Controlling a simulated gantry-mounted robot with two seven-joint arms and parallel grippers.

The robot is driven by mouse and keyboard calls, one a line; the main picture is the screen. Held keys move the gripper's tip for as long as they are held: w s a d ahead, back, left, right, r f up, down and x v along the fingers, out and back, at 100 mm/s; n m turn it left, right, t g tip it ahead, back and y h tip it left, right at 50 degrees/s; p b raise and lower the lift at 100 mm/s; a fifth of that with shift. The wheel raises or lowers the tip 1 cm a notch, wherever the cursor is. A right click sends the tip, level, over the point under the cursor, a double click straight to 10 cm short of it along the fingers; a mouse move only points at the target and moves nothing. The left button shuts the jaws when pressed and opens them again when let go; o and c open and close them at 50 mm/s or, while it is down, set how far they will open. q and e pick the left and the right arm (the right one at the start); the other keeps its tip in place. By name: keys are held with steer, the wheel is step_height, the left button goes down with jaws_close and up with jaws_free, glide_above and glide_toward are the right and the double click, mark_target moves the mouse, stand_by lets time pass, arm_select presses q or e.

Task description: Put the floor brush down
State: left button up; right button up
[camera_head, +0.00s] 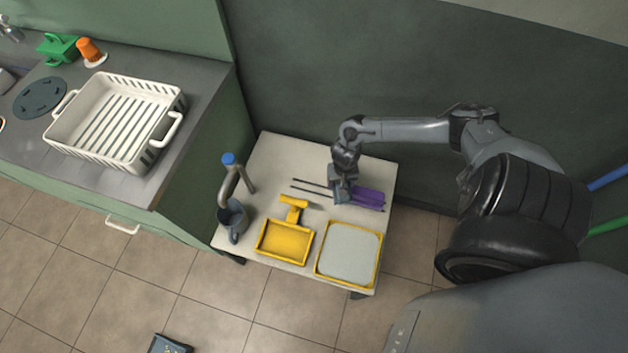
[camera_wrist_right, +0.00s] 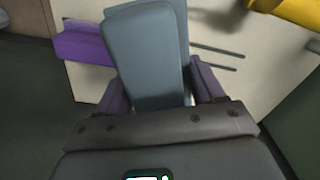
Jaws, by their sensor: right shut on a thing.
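The floor brush appears to be the purple-headed tool (camera_head: 369,198) at the back right of the small white table, with thin dark handle lines (camera_head: 311,184) pointing left; one line may be a shadow. My right gripper (camera_head: 343,192) is shut on it where the head meets the handle. In the right wrist view the purple head (camera_wrist_right: 82,46) sticks out left of my grey-blue fingers (camera_wrist_right: 155,95), and the dark lines run right. The brush lies level, very near the tabletop; I cannot tell if it touches. My left gripper is not in view.
A counter with a white rack (camera_head: 115,120) stands left. The table's back is clear.

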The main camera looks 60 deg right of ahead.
steer(key=shift+s+d+f, duration=0.1)
steer(key=shift+f, duration=0.4)
steer(key=w+f+b, duration=0.2)
steer(key=w, duration=0.1)
steer(key=w+f+b, duration=0.2)
steer(key=w+b, duration=0.1)
steer(key=w, duration=0.1)
steer(key=w+f+b, duration=0.2)
steer(key=w+b, duration=0.1)
steer(key=shift+w+d+f, duration=0.15)
steer(key=shift+w+f, duration=0.1)
steer(key=shift+f, duration=0.05)
steer(key=shift+w+f, duration=0.1)
steer(key=shift+w, duration=0.2)
step_height(320, 180, down, 4)
steer(key=b, duration=0.3)
steer(key=shift+f, duration=0.2)
steer(key=shift+f, duration=0.1)
steer(key=o, duration=1.4)
